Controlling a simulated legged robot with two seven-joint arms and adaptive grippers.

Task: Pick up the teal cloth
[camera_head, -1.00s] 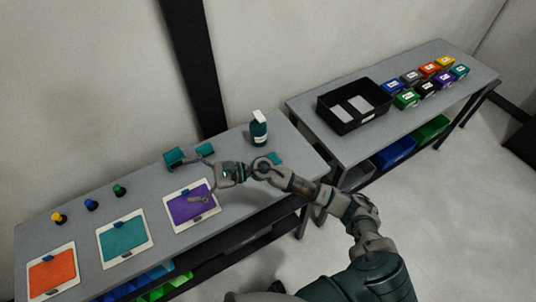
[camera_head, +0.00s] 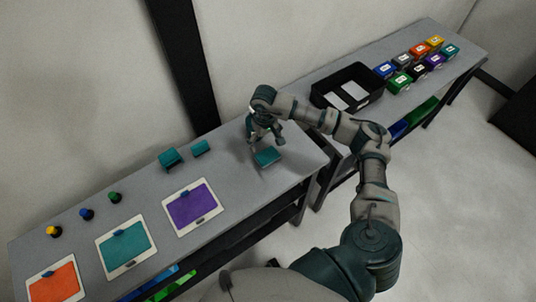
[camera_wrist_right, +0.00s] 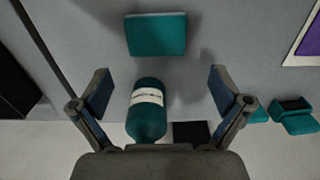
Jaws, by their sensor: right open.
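The teal cloth (camera_head: 267,157) lies folded on the grey table near its right end. In the right wrist view the cloth (camera_wrist_right: 156,35) shows whole, with nothing on it, beyond my fingertips. My right gripper (camera_head: 265,140) points down just above and behind the cloth. Its two fingers are spread wide in the wrist view (camera_wrist_right: 160,88), apart from the cloth. My left gripper is out of view.
A teal bottle with a white label (camera_wrist_right: 147,108) stands close by, between the fingers in the wrist view; my arm mostly hides it in the head view. Two teal items (camera_head: 171,158) sit left. A purple panel (camera_head: 193,207) lies in front. A black bin (camera_head: 347,88) stands on the right table.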

